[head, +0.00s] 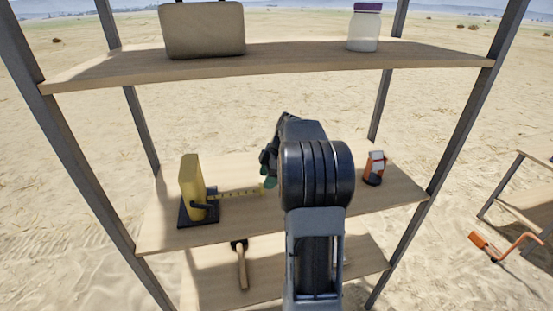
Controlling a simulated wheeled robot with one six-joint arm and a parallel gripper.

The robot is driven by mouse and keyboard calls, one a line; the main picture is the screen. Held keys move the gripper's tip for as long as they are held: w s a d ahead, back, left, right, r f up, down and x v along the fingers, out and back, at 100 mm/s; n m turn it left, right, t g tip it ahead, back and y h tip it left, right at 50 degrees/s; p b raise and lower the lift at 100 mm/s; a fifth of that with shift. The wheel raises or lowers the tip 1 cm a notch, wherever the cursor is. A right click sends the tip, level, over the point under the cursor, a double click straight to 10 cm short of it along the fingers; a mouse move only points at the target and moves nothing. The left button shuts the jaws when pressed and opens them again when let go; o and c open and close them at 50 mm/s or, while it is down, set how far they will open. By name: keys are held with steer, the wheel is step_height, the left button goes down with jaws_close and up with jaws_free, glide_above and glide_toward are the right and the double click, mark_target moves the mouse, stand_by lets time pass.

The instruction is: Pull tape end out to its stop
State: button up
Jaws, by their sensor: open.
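A yellow tape measure (192,181) stands upright in a dark base (199,217) at the left of the middle shelf (165,238). Its yellow tape (235,192) sticks out to the right over the shelf. The far end of the tape lies close to my gripper (267,172), and I cannot tell whether they touch. My gripper is open, to the right of the tape measure. My own arm hides part of the gripper and the shelf behind it.
An orange and dark device (374,168) stands at the right of the middle shelf. A beige box (202,30) and a purple-lidded jar (364,28) stand on the top shelf (290,62). A hammer (241,264) lies on the lower shelf. Grey posts (452,120) frame the rack.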

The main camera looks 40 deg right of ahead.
steer(key=v, duration=0.9)
steer(key=shift+s+r, duration=0.1)
steer(key=shift+r, duration=0.05)
steer(key=s+a+f+m+h, duration=0.4)
steer(key=f+m, duration=0.3)
steer(key=m, duration=0.6)
steer(key=s+a+t, duration=0.1)
steer(key=s+a, duration=0.4)
steer(key=a, duration=0.5)
steer(key=s+a+f+t, duration=0.1)
steer(key=s+a, duration=0.4)
steer(key=a, duration=0.6)
steer(key=shift+f, duration=0.1)
steer(key=shift+c, duration=0.4)
